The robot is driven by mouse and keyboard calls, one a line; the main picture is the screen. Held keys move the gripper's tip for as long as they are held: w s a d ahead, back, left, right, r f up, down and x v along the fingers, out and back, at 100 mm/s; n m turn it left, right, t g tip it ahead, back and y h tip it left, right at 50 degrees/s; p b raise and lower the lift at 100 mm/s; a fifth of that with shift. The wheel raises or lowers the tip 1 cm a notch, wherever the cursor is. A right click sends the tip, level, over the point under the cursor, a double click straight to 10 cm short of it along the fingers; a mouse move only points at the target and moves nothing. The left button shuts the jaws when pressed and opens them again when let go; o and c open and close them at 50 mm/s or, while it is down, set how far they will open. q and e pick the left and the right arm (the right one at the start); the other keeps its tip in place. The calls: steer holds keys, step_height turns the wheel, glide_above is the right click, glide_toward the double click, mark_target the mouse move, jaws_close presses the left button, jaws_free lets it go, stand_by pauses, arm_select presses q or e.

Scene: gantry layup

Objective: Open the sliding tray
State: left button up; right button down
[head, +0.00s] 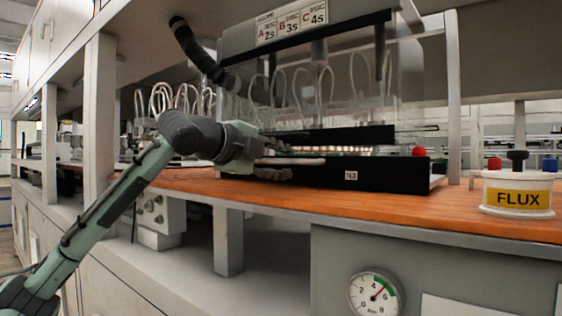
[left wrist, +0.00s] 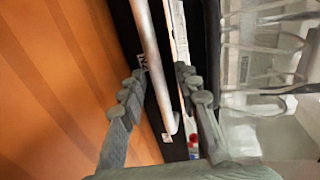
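The sliding tray (head: 380,177) is a long black-fronted drawer on the orange bench, marked N3, under a clear-walled machine. A pale bar handle (head: 300,161) runs along its front. My left gripper (head: 285,168) is at the left part of the tray front, close to the handle. In the left wrist view the silver handle bar (left wrist: 150,50) passes between the two fingers of my left gripper (left wrist: 160,72). The fingers are spread, with gaps on both sides of the bar. The far finger is partly hidden in the head view. My right gripper is in neither view.
A white FLUX pot (head: 517,193) stands on the orange bench (head: 450,212) to the right. A red knob (head: 418,151) shows at the tray's right end. A pressure gauge (head: 374,294) is on the cabinet below. The bench in front of the tray is clear.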

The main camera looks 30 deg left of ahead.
arm_select(q)
jaws_close()
steer(key=shift+s, duration=0.1)
stand_by(0.3)
